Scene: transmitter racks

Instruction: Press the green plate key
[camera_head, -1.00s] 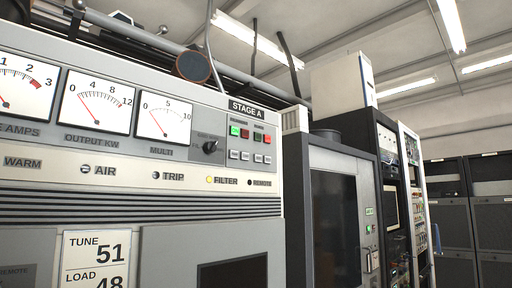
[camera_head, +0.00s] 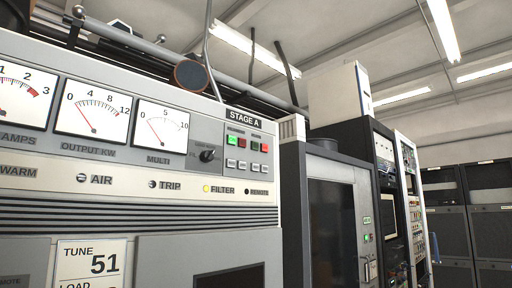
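The grey rack marked STAGE A (camera_head: 244,119) carries a small block of keys at the upper right of its front panel. A bright green key (camera_head: 232,141) sits at the left of the top row, with a red key (camera_head: 242,143) beside it. Further right are a dark green key (camera_head: 255,146) and a brighter red key (camera_head: 264,148). The small labels over the keys are too small to read, so I cannot tell which green key is marked plate. Neither of my grippers is in view.
A rotary knob (camera_head: 207,155) is just left of the keys, and pale buttons (camera_head: 243,165) sit below them. A dark-windowed cabinet (camera_head: 335,230) stands right of the rack. Pipes (camera_head: 240,76) run above. More racks (camera_head: 450,225) stand at the far right.

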